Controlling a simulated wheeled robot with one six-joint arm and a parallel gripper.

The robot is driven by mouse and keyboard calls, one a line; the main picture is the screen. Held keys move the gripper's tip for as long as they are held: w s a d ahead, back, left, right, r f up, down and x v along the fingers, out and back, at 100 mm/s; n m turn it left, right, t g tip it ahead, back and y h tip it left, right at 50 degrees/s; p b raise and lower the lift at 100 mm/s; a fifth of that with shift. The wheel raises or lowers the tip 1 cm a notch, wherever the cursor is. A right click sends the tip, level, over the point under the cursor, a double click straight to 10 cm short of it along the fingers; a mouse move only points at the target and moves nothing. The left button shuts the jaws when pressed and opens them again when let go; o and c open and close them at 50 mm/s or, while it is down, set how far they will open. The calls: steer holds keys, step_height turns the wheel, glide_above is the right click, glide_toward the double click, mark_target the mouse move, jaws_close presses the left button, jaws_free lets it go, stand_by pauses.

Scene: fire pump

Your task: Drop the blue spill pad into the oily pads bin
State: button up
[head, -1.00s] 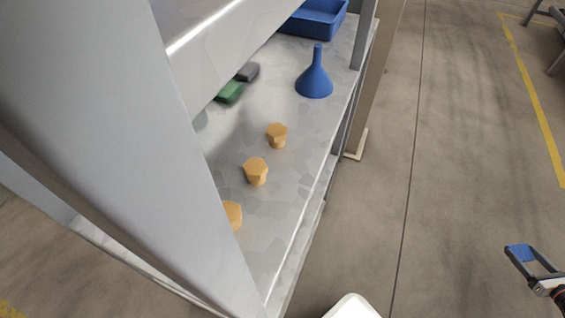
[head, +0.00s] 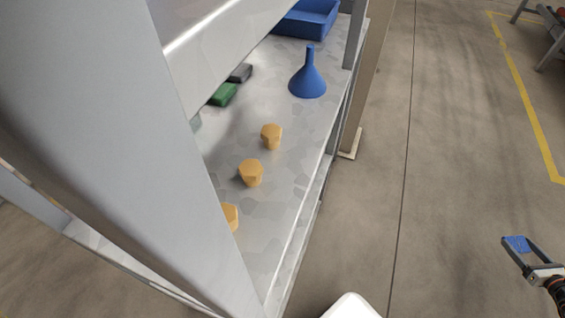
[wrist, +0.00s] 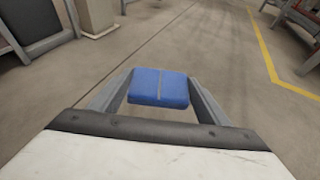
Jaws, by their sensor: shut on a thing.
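The blue spill pad (wrist: 158,87) is a small blue block with a pale line across it. My gripper (head: 517,245) is at the lower right of the head view, out over the floor and apart from the shelf. It is shut on the blue spill pad, which also shows in the head view (head: 516,243). In the wrist view the pad sits between the two fingers of my gripper (wrist: 160,90). I cannot make out the oily pads bin in either view.
A metal shelf (head: 285,215) on the left holds several orange plugs (head: 251,172), a blue funnel (head: 308,78), a green block (head: 223,94), a dark block (head: 241,72) and a blue tray (head: 308,20). Open concrete floor (head: 440,130) with a yellow line (head: 520,80) lies to the right.

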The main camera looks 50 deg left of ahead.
steer(key=r+m+t+h, duration=0.1)
steer(key=w+r+m+t+h, duration=0.1)
steer(key=r, duration=0.1)
steer(key=shift+a, duration=0.2)
steer(key=shift+d+r+m+t+h, duration=0.2)
steer(key=shift+r+m+t+h, duration=0.1)
steer(key=shift+r+m+h, duration=0.25)
steer(key=shift+d+r+m+t+h, duration=0.2)
steer(key=shift+r+m+t+h, duration=0.2)
steer(key=shift+m, duration=0.25)
